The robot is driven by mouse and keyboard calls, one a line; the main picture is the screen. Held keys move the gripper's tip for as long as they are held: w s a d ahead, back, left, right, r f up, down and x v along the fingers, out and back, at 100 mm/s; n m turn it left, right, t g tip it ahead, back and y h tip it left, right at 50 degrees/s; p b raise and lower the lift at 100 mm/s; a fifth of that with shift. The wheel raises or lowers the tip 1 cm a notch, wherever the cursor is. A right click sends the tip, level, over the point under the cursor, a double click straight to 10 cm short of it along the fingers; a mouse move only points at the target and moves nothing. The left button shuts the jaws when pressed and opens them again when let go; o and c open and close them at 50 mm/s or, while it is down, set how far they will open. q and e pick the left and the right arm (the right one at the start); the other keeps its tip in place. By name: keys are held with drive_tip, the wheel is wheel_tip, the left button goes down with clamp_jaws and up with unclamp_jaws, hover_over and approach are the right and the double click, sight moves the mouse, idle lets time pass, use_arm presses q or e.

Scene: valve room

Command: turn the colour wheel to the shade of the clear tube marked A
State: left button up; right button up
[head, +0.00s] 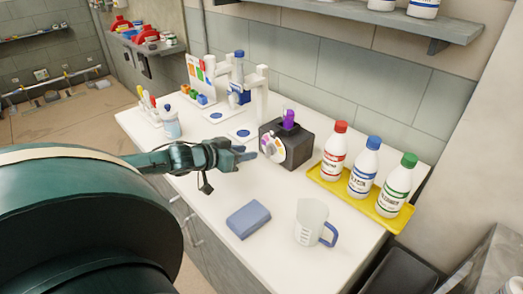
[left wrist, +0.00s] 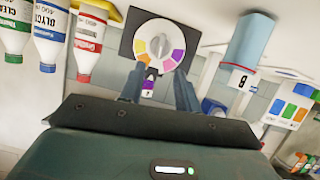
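The colour wheel (head: 272,147) is a pale disc with coloured segments on the front of a dark box (head: 298,148). In the left wrist view the wheel (left wrist: 158,45) shows yellow, orange, purple and pink segments around a grey hub. A tube with purple contents (head: 289,119) stands in the top of the box; in the left wrist view its small label (left wrist: 148,92) is too small to read surely. My left gripper (head: 246,156) is open and empty, its fingers (left wrist: 159,90) apart just in front of the wheel, with no clear contact. My right gripper is not in view.
Red, blue and green-capped bottles sit on a yellow tray (head: 365,203). A blue block (head: 248,219) and a measuring jug (head: 311,222) stand on the white counter, which is clear between them.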

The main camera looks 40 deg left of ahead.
sight(270, 150)
use_arm(q)
drive_tip(key=shift+x, duration=3.65)
clamp_jaws()
